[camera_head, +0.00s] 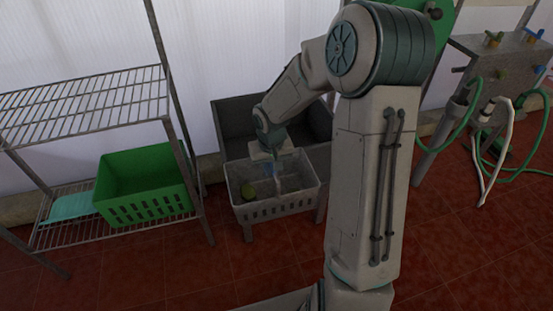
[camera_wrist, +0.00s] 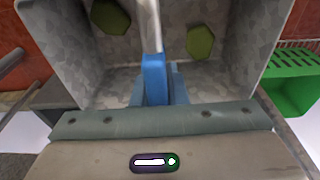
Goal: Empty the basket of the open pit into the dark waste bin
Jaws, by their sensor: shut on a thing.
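A pale grey slotted basket (camera_head: 277,208) stands on legs in front of a dark grey open-topped box (camera_head: 230,118). I cannot tell whether this box is the waste bin. My gripper (camera_head: 272,165) reaches down into the basket's open top. In the wrist view my gripper (camera_wrist: 156,88) is shut on a blue grip (camera_wrist: 154,78) at the end of a pale rod (camera_wrist: 149,25). I cannot tell whether the rod joins the basket. Two green lumps (camera_wrist: 201,42) lie inside the mottled grey walls, one on each side of the rod. A green lump (camera_head: 248,190) also shows in the head view.
A green slotted crate (camera_head: 146,190) sits on the lower shelf of a wire rack (camera_head: 85,100) at the left. Taps and green hoses (camera_head: 478,125) are at the right. Red tiled floor (camera_head: 235,275) is open in front.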

